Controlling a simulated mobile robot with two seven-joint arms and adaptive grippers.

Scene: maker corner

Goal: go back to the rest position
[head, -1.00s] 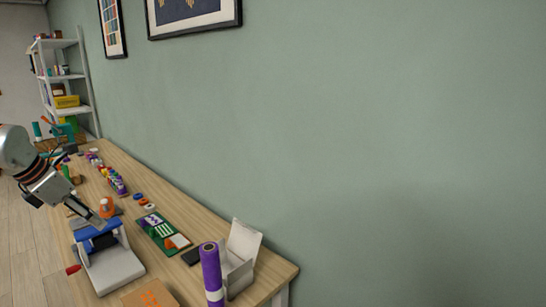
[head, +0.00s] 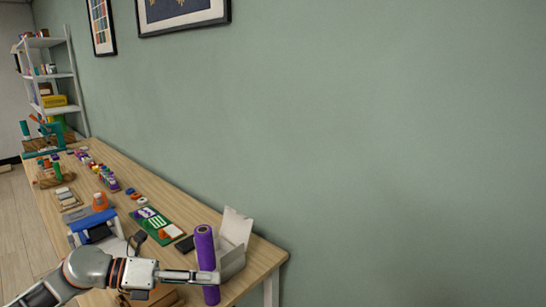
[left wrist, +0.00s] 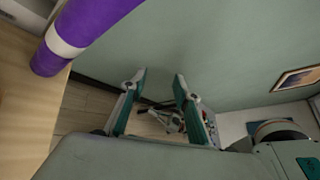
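My left gripper (head: 200,275) is low in the head view, beside a purple roll (head: 204,245) with a white band that stands near the table's right end. In the left wrist view its two fingers (left wrist: 155,88) are spread apart with nothing between them. The purple roll also shows in the left wrist view (left wrist: 90,25), at the upper left, outside the fingers. Whether the gripper touches the roll cannot be told. My right gripper is in neither view.
The wooden table (head: 262,262) runs along a green wall (head: 400,150). On it are an open white box (head: 234,240), a green board (head: 150,222), a blue-and-white machine (head: 85,232) partly hidden by my arm, and several small paints. A shelf (head: 55,75) stands at the far left.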

